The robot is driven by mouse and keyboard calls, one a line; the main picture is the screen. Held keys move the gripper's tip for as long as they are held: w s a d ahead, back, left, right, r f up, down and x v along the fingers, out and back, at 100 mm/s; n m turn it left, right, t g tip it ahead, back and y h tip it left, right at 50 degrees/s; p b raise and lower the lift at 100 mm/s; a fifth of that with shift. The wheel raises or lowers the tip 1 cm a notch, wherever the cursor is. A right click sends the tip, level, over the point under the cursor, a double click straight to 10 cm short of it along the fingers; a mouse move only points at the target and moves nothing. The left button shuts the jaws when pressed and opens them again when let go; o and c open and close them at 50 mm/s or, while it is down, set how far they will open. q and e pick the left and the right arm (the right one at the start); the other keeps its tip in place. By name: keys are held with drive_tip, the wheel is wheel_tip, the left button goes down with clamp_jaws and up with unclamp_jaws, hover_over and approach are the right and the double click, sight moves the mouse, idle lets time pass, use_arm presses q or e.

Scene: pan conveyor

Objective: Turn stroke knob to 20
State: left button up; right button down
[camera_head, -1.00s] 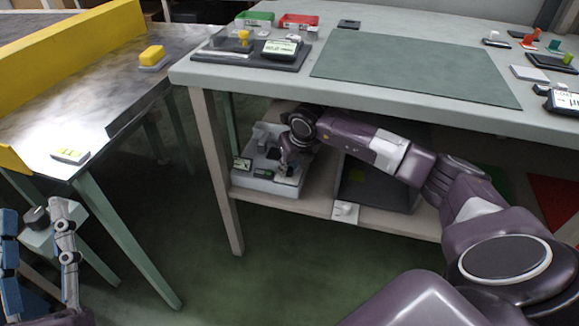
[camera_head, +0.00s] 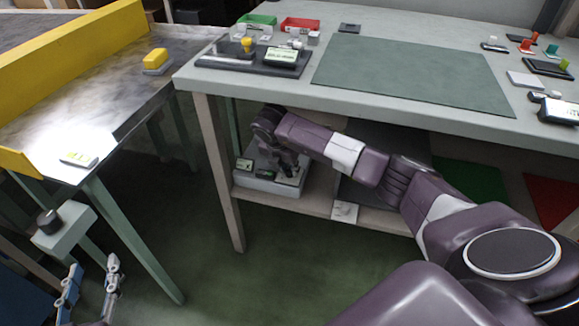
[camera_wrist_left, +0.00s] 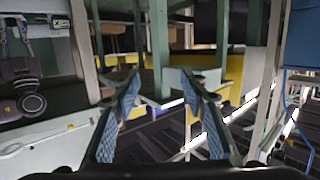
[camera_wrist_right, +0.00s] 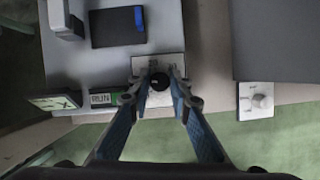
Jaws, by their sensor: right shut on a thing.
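A grey machine (camera_head: 268,184) sits on the shelf under the bench. In the right wrist view a round black knob (camera_wrist_right: 160,82) stands on its pale dial plate (camera_wrist_right: 158,62). My right gripper (camera_wrist_right: 159,76) is shut on this knob, one fingertip on each side. The dial's numbers are too small to read, and the fingers hide part of the plate. In the head view my right gripper (camera_head: 290,168) is small and dark at the machine's front. My left gripper (camera_head: 92,266) is open and empty at the lower left; its spread fingers also show in the left wrist view (camera_wrist_left: 161,80).
A RUN label (camera_wrist_right: 102,99) and a small lit display (camera_wrist_right: 53,102) lie left of the knob. A white plate with a pale knob (camera_head: 343,211) is on the shelf edge. Another black knob (camera_head: 47,221) tops a grey box by the conveyor. The bench (camera_head: 230,80) overhangs the shelf.

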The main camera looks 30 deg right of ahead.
drive_tip(key=shift+a+m+g, duration=0.1)
drive_tip(key=shift+m+g, duration=0.2)
drive_tip(key=shift+m, duration=0.7)
drive_tip(key=shift+w+m+g+h, duration=0.1)
drive_tip(key=shift+m+g+h, duration=0.25)
drive_tip(key=shift+m, duration=0.55)
drive_tip(key=shift+m+g, duration=0.25)
drive_tip(key=shift+m, duration=0.25)
drive_tip(key=shift+m+g, duration=0.3)
drive_tip(key=shift+m, duration=0.6)
drive_tip(key=m+g+b, duration=0.1)
drive_tip(key=m, duration=0.3)
drive_tip(key=shift+w+m+g, duration=0.1)
drive_tip(key=shift+m+g, duration=0.2)
drive_tip(key=shift+g, duration=0.1)
use_arm(q)
wheel_tip(320, 180, up, 8)
drive_tip(key=d+t+h, duration=0.1)
drive_tip(key=t, duration=0.3)
drive_tip(key=shift+w+b, duration=0.3)
drive_tip(key=shift+b, duration=0.05)
use_arm(e)
drive_tip(key=shift+m, duration=0.4)
use_arm(q)
drive_tip(key=shift+d, duration=0.1)
